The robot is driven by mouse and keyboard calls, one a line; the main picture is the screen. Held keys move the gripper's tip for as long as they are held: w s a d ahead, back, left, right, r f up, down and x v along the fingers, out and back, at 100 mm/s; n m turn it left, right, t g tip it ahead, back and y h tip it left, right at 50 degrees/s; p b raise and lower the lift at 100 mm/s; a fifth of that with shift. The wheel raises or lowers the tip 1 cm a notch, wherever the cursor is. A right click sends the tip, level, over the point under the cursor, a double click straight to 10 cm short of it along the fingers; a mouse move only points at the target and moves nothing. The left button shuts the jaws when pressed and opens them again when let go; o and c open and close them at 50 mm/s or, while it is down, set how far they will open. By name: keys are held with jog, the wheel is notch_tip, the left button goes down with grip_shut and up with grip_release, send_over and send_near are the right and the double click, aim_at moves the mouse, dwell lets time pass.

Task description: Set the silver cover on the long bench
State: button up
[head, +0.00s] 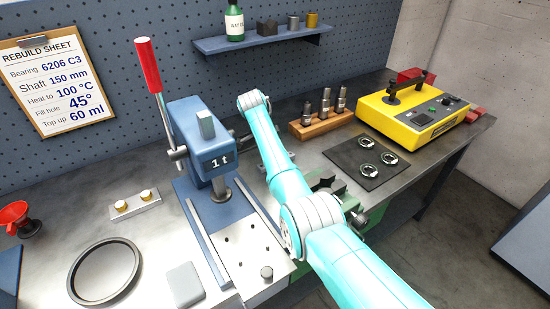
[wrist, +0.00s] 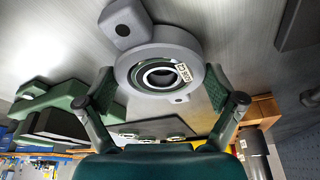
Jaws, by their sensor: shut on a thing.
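The silver cover (wrist: 170,42) is a round grey housing with a lug, a small label and a ringed bore at its middle, seen in the wrist view. My gripper (wrist: 171,93) is shut on it, one padded finger at each side. The grey top of the long bench (head: 72,203) runs across the head view, and its surface shows behind the cover in the wrist view. I cannot tell whether the cover touches it. In the head view my arm hides the gripper and most or all of the cover.
A blue press (head: 195,125) with a red-handled lever stands left of my arm. A green vice (head: 335,185) is close by my arm. A dark mat (head: 352,172) with rings, a wooden tool block (head: 318,127) and a yellow heater (head: 405,122) occupy the right. A dark ring (head: 72,275) lies front left.

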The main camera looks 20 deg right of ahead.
jog(key=o, duration=1.2)
jog(key=v, duration=1.2)
